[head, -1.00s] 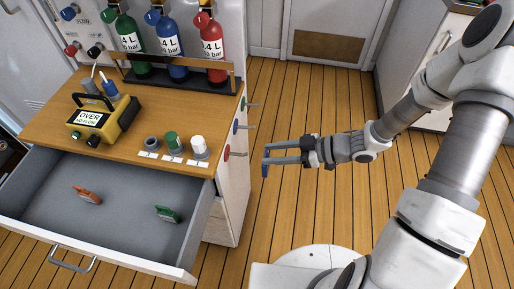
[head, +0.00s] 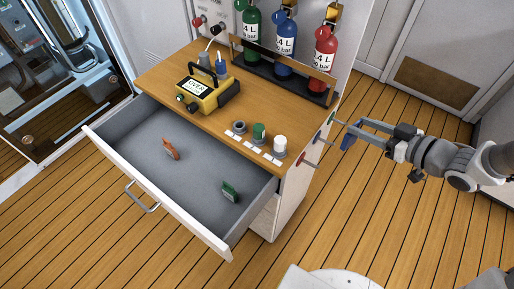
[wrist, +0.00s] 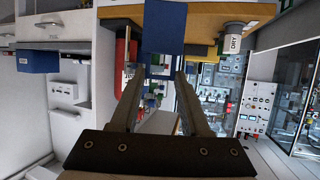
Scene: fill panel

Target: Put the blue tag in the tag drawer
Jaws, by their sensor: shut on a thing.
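My gripper (head: 360,132) is shut on the blue tag (head: 347,142), held in the air to the right of the cabinet. In the wrist view the blue tag (wrist: 165,27) shows as a flat blue plate at the fingertips. The tag drawer (head: 190,172) is pulled open at the front of the cabinet. Inside it an orange tag (head: 170,149) stands toward the left and a green tag (head: 230,191) toward the right. The tag and gripper are apart from the drawer, beyond the cabinet's right side.
The wooden cabinet top (head: 190,65) carries a yellow meter (head: 208,95), several small caps and a rack with green, blue and red cylinders (head: 325,60). Coloured pegs (head: 308,162) stick out of the cabinet's right side near my gripper. The drawer's middle is clear.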

